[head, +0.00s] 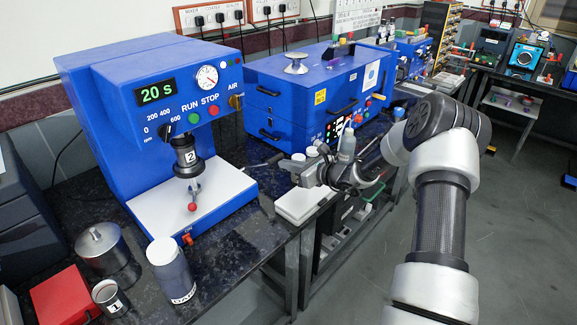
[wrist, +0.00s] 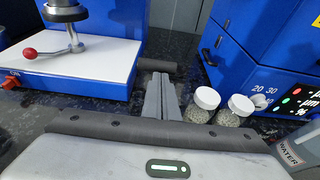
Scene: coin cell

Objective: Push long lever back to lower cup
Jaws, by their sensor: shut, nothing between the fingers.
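The blue mixer (head: 120,85) stands on the dark bench at left. Its cup (head: 187,158), dark and marked 2, sits under the spindle above the white base plate. The long lever's black cylindrical grip (head: 268,161) sticks out to the right of the mixer; it also shows lying crosswise in the wrist view (wrist: 157,65). My gripper (wrist: 160,79) is shut and empty, its grey fingertips pointing at the grip from the near side. Whether they touch it, I cannot tell. A short lever with a red ball (head: 192,207) is in front of the cup.
Two white-lidded jars (wrist: 207,98) (wrist: 240,104) stand close to the right of my fingers, before a second blue machine (head: 310,90). A water bottle (head: 347,145) is at the right. A labelled jar (head: 170,268) and metal pot (head: 105,248) stand front left.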

